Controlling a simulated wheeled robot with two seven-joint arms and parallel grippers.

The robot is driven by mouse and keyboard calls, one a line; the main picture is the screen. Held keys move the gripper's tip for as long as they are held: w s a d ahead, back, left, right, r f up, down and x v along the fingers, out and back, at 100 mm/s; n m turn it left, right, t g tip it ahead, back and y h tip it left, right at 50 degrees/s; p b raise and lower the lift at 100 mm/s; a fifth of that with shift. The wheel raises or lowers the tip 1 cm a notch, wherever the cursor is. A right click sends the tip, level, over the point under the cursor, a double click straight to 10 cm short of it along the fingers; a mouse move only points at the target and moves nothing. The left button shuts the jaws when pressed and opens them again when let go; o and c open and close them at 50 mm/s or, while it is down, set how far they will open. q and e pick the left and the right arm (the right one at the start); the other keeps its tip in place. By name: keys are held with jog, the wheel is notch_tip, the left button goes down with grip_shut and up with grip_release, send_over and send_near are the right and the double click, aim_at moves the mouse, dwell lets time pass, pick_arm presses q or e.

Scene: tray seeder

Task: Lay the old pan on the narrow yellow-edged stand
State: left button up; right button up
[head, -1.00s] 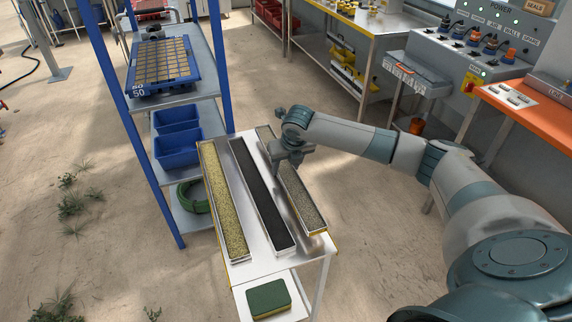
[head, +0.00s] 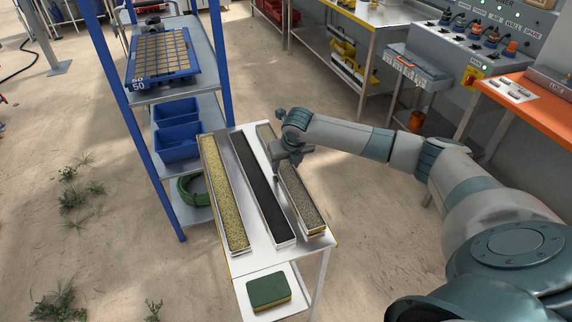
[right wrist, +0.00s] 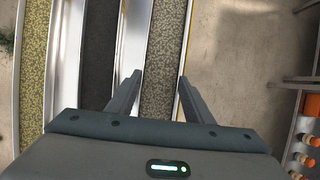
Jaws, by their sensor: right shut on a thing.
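The narrow yellow-edged stand (head: 262,262) holds three long, slim metal pans lying side by side. The left pan (head: 227,205) has pale yellowish grains, the middle pan (head: 262,190) a black fill, and the right pan (head: 301,203) grey-brown grains. My right gripper (head: 283,165) is over the right pan's middle. In the right wrist view, its fingers (right wrist: 157,85) are shut across that pan (right wrist: 162,50), one on each side. The pan is level and at or barely above the stand's top; the exact gap is unclear. My left gripper is out of view.
A blue rack (head: 182,90) at left holds a seed tray (head: 162,55), blue bins (head: 176,130) and a green hose (head: 190,190). A green-topped sponge (head: 268,290) lies on the stand's lower shelf. A control console (head: 470,50) and orange bench (head: 530,110) are at right.

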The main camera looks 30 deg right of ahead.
jog(key=shift+s+a+f, duration=0.1)
jog(key=shift+s+f, duration=0.05)
jog(key=shift+f, duration=0.35)
dwell(0.5)
